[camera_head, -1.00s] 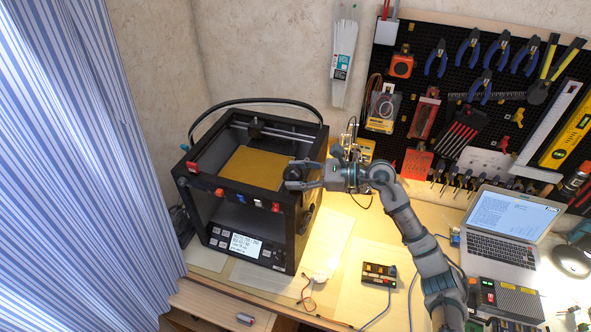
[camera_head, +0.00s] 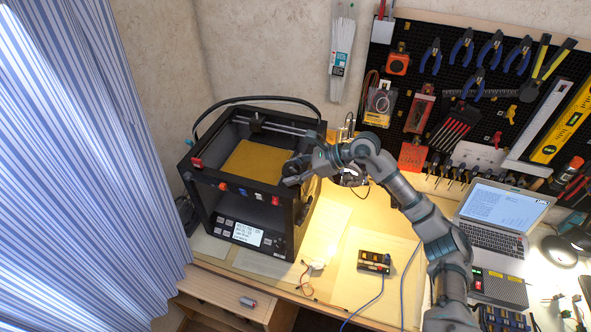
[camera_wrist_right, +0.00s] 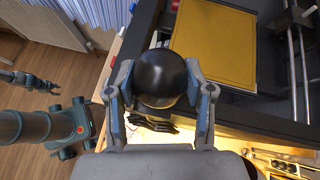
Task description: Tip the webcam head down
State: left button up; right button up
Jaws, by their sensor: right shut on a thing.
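The webcam head (camera_wrist_right: 161,76) shows in the right wrist view as a glossy black ball between my two fingers. My right gripper (camera_wrist_right: 161,88) is shut on it, one finger pressed on each side. In the head view my right gripper (camera_head: 291,172) is at the right front corner of the 3D printer's top frame, and the webcam is mostly hidden there by the fingers. The webcam's mount and its tilt are hard to make out.
The black 3D printer (camera_head: 258,201) with a yellow bed (camera_head: 255,160) stands just left of the gripper. A lamp-lit desk (camera_head: 345,250) holds a small black box (camera_head: 374,262) and a laptop (camera_head: 493,232). The tool pegboard (camera_head: 460,90) is behind my right arm.

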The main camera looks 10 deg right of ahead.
jog(key=shift+f, duration=0.2)
jog(key=o, duration=1)
jog(key=shift+a, duration=0.1)
jog(key=shift+o, duration=0.8)
jog(key=shift+w+a, duration=0.15)
jog(key=shift+w, duration=0.05)
jog(key=shift+r, duration=0.1)
jog(key=v, duration=1.1)
jog(key=shift+d+r, duration=0.2)
jog(key=shift+d, duration=0.15)
jog(key=shift+s, duration=0.1)
